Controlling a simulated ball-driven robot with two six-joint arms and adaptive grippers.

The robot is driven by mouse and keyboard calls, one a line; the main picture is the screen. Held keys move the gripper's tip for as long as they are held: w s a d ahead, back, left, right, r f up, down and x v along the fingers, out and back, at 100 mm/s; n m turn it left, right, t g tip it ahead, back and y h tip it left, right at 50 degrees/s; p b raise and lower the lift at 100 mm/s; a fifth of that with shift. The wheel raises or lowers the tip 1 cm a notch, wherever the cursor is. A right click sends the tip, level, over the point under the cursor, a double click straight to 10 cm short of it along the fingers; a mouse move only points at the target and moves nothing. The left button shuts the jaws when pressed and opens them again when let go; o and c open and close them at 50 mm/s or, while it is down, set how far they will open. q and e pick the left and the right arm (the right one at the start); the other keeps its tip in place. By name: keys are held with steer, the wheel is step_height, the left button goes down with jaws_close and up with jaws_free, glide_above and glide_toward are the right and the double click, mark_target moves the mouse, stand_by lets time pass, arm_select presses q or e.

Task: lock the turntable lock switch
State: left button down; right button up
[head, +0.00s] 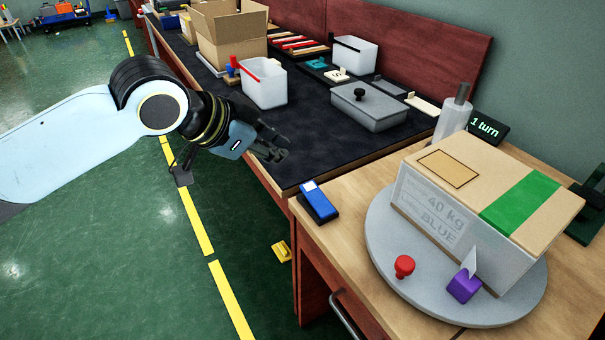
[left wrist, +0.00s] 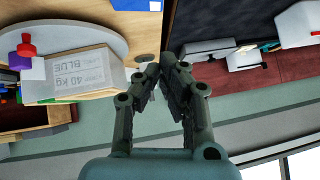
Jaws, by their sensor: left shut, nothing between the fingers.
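The round grey turntable (head: 385,250) is on the wooden table at the right, carrying a carton (head: 455,185) marked "40 kg BLUE" with a green stripe. A red knob (head: 404,266) and a purple block (head: 464,286) with a white flag are on its front rim. A blue device (head: 317,203) with a white end sits at the table's left corner; I cannot tell whether it is the lock switch. My left gripper (head: 279,152) is shut and empty, above the dark bench's front edge, apart from the turntable. In the left wrist view its fingers (left wrist: 162,80) point toward the bench and table.
A dark-topped bench (head: 330,150) holds an open carton (head: 228,38), white bins (head: 264,84) and a lidded grey box (head: 370,105). A "1 turn" display (head: 487,126) and a white cylinder (head: 453,117) stand behind the turntable. A yellow object (head: 282,251) is low beside the table.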

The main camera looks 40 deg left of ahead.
arm_select(q)
steer(key=b, duration=0.2)
glide_above(303, 189)
steer(key=f, duration=0.7)
steer(key=shift+s+d, duration=0.15)
steer(key=shift+d, duration=0.25)
steer(key=shift+a+f, duration=0.15)
steer(key=shift+f, duration=0.45)
steer(key=shift+a+f, duration=0.15)
steer(key=shift+f, duration=0.4)
steer(key=shift+a+f, duration=0.1)
steer(key=shift+f, duration=0.55)
arm_select(e)
steer(key=f, duration=0.2)
steer(key=shift+a+f, duration=0.25)
steer(key=shift+f, duration=0.05)
steer(key=shift+d, duration=0.1)
